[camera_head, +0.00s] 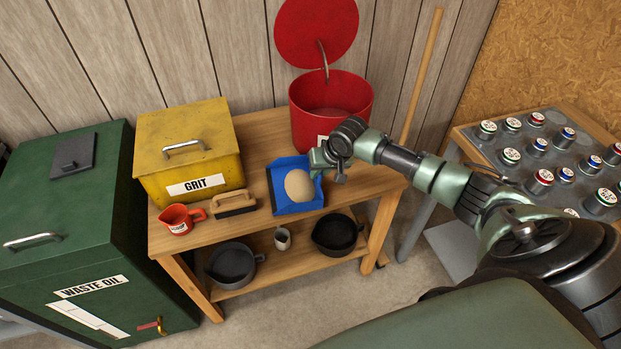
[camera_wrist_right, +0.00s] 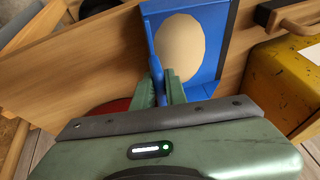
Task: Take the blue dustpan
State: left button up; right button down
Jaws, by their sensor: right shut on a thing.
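The blue dustpan (camera_head: 277,186) lies on the wooden bench top, right of the yellow grit box, with a round tan mound (camera_head: 299,185) in its pan. In the right wrist view the dustpan (camera_wrist_right: 212,68) and the tan mound (camera_wrist_right: 180,48) also show. My right gripper (camera_head: 318,162) reaches in from the right to the dustpan's back edge. In the wrist view its fingers (camera_wrist_right: 161,88) are shut on the blue handle. I cannot tell whether the pan is lifted off the bench. My left gripper is in neither view.
The yellow grit box (camera_head: 215,165), a red mug (camera_head: 178,220) and a brush (camera_head: 235,203) stand left of the dustpan. An open red bin (camera_head: 300,125) stands behind. Dark pans (camera_head: 232,262) sit on the lower shelf. A green waste oil cabinet (camera_head: 40,262) is at left.

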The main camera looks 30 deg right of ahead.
notch_tip(320, 180, up, 28)
jog(key=b, duration=0.2)
dwell(1.3)
